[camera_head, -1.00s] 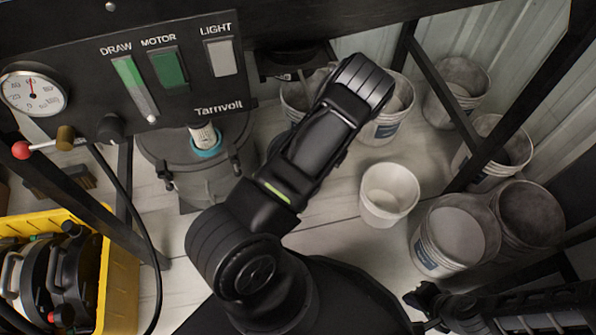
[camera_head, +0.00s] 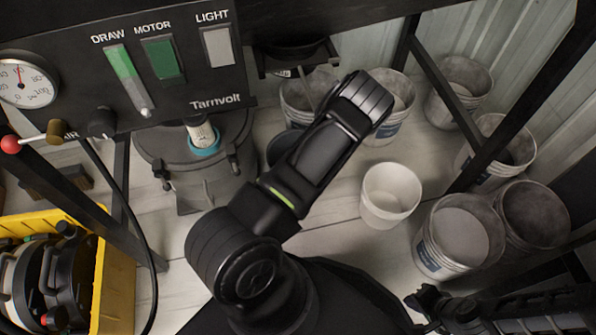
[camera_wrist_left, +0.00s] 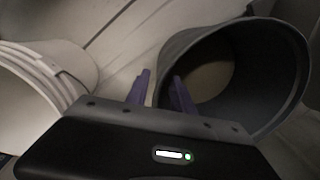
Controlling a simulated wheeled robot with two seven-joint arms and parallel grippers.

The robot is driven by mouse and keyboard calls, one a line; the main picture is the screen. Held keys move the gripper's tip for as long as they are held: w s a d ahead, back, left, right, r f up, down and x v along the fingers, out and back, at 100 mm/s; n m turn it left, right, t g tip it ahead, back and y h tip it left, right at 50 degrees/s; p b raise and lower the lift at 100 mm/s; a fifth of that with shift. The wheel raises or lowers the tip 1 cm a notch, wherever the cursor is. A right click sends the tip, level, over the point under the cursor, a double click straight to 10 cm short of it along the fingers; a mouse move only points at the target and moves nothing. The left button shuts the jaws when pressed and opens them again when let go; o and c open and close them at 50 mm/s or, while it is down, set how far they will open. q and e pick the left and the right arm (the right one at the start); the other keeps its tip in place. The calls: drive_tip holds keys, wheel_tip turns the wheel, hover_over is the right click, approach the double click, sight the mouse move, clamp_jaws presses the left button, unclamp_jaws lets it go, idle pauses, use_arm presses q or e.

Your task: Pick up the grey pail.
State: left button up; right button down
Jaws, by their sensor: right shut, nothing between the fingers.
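The grey pail (camera_wrist_left: 290,70) is large in the left wrist view, its dark mouth facing the camera. In the head view a dark grey rim (camera_head: 281,148), apparently the same pail, shows behind my left arm, which hides most of it. My left gripper (camera_wrist_left: 160,92) is open, with two purple fingers at the pail's near left rim. One finger appears over the mouth and the other outside the wall; contact cannot be told. In the head view my left fingers are hidden. My right gripper (camera_head: 424,307) is shut and empty at the lower right, away from the pail.
A white pail (camera_head: 390,195) stands on the floor right of my left arm. Several used buckets (camera_head: 458,235) stand along the right. A control panel (camera_head: 170,70) overhangs a lidded drum (camera_head: 190,165). A yellow crate (camera_head: 117,285) is at lower left. Dark frame posts (camera_head: 490,150) cross the right.

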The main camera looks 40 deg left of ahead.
use_arm(q)
drive_tip(key=shift+c, duration=0.2)
clamp_jaws()
idle(1.4)
